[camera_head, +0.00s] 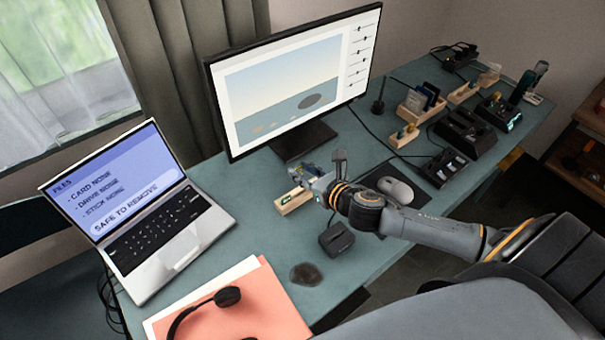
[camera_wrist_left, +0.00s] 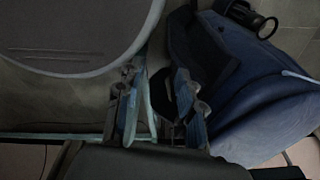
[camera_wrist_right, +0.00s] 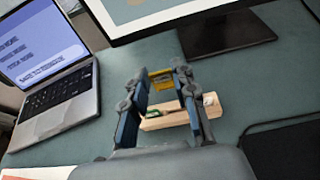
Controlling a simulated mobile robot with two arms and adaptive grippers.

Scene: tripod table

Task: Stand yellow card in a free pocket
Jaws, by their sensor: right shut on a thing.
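The yellow card (camera_wrist_right: 160,78) is between the fingertips of my right gripper (camera_wrist_right: 162,74) in the right wrist view, with the gripper shut on it. In the head view this gripper (camera_head: 312,172) is just above a small wooden holder (camera_head: 295,203); the card is hard to make out there. The holder also shows in the right wrist view (camera_wrist_right: 178,119), with a green item (camera_wrist_right: 160,115) and a white item (camera_wrist_right: 210,98) in it. The fingers hide part of it, so its pockets are unclear. My left gripper (camera_wrist_left: 157,78) is open and empty in the left wrist view, outside the head view.
The laptop (camera_head: 150,215) stands left and the monitor (camera_head: 290,85) behind. A mouse (camera_head: 396,190) and a small black box (camera_head: 336,238) are near the arm. More wooden holders, one with dark cards (camera_head: 428,98), stand at the right. A headset (camera_head: 228,297) lies in front.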

